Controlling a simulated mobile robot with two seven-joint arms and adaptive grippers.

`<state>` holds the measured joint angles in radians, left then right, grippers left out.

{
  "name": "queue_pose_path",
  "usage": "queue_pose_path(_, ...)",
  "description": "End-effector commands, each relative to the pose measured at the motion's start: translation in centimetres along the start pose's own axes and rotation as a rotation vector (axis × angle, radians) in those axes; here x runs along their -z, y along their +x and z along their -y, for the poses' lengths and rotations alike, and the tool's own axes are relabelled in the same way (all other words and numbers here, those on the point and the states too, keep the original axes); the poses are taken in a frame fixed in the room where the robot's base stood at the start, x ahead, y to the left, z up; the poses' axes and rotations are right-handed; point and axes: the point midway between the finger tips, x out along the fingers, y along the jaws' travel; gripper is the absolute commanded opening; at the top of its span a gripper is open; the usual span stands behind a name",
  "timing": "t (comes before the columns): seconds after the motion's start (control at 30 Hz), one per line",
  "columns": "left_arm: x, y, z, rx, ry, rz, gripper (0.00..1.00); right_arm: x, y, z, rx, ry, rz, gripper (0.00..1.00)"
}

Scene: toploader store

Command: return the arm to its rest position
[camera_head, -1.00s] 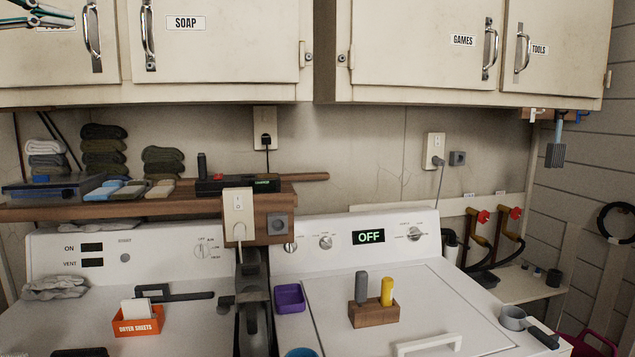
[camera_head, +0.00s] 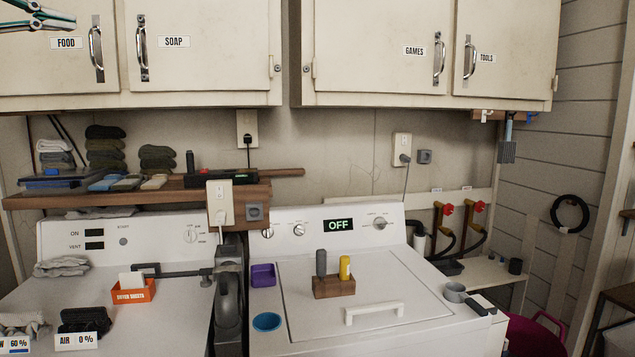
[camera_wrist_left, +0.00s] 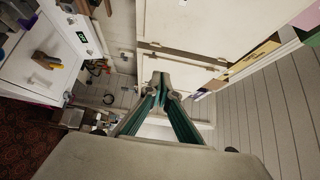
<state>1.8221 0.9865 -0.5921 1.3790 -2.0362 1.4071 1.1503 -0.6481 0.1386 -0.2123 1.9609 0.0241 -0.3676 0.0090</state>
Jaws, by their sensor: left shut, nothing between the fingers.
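My left gripper (camera_head: 70,22) shows at the upper left of the head view, in front of the FOOD cupboard door. It is shut and empty. In the left wrist view the same gripper (camera_wrist_left: 160,92) points forward with its fingertips together, and the cupboards and the panelled wall lie beyond it. Most of my left arm is outside the head view. My right gripper is in neither view.
Closed wall cupboards (camera_head: 205,50) span the top. Below stand a shelf (camera_head: 120,197) with folded cloths, a dryer (camera_head: 130,255) at left and a washer (camera_head: 400,285) reading OFF. A wooden block (camera_head: 334,289) with two handles sits on the washer lid.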

Motion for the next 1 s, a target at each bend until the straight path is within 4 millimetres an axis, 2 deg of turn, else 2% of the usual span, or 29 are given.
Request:
queue_pose_path(0.03,1.0,2.1,-1.9,-0.020,0.007,-0.039,0.00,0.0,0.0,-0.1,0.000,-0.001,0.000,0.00)
queue_pose_path(0.27,5.2,8.3,-7.8,-0.031,0.035,-0.196,0.00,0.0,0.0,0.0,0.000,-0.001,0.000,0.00)
queue_pose_path(0.37,7.7,11.2,-11.4,-0.028,0.032,-0.284,0.00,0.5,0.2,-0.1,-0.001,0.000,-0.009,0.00)
queue_pose_path(0.53,12.7,15.7,-19.2,0.007,-0.021,-0.443,0.00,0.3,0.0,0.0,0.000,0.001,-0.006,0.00)
queue_pose_path(0.73,17.8,18.6,-28.0,0.084,-0.159,-0.570,0.00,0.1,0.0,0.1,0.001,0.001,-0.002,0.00)
queue_pose_path(1.0,21.9,19.4,-39.6,0.190,-0.436,-0.586,0.00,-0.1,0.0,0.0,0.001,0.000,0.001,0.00)
